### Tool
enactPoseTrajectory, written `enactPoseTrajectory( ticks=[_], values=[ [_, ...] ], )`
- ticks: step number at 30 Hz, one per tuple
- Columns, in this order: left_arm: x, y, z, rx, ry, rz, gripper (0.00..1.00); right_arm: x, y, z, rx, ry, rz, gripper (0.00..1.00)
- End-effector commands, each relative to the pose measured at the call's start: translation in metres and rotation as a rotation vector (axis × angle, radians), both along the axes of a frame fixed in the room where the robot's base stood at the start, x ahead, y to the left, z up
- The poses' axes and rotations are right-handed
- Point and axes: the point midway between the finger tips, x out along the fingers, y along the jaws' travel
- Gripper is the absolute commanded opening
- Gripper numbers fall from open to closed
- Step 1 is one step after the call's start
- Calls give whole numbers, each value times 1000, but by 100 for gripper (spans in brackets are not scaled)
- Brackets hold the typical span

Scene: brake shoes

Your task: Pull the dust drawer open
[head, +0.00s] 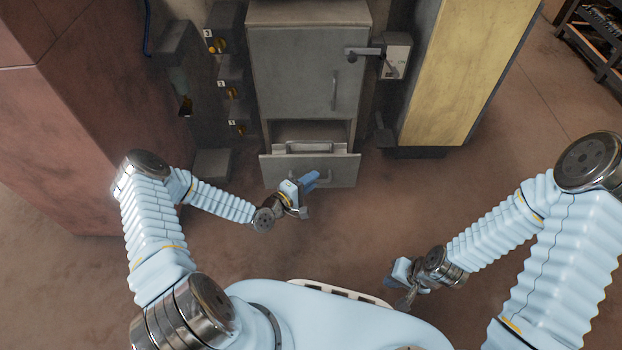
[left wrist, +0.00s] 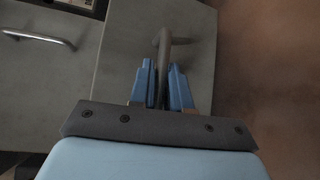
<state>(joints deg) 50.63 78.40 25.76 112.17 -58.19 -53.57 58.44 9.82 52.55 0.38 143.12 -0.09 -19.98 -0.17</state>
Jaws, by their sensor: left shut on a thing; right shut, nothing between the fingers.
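The grey dust drawer (head: 275,173) is at the bottom of the grey cabinet. It stands partly out, and its open top shows in the head view. In the left wrist view the drawer front (left wrist: 120,60) has a bar handle (left wrist: 165,42) on it. My left gripper (head: 312,180) is at the drawer front, and its blue fingers (left wrist: 163,85) are shut on the handle. The fingers hide part of the handle. My right gripper (head: 399,275) is shut and empty, low in front of my body, away from the cabinet.
Above the drawer is the closed cabinet door (head: 300,75) with its upright handle (head: 334,92). Several numbered switch boxes (head: 230,85) are at left, a lever box (head: 395,62) at right. A yellow panel (head: 465,75) stands further right. The floor (head: 340,225) before the drawer is clear.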

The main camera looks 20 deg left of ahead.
Motion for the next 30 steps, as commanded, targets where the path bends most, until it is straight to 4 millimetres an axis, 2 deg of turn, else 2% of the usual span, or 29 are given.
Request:
enactPoseTrajectory(
  ticks=[2, 3, 6, 17, 20, 30],
  values=[
    [-5, -3, -2, -2, 10, -9, 0, 0, 0, 0, 0, 0, 0, 0],
    [-5, -3, -3, -2, 11, -10, 22, 0, 0, 0, 0, 0, 0, 0],
    [-4, -3, -2, -2, 9, -9, 37, 0, 0, 0, 0, 0, 0, 0],
    [-7, 1, 0, -1, 6, -5, 37, 0, 0, 1, 0, 0, 0, 0],
    [-19, 9, 2, -2, 7, -4, 37, 0, 0, 2, 0, 0, 0, 0],
    [-90, 49, 13, 0, 9, -3, 37, 0, 0, 5, -1, -1, 0, 0]
  ],
)
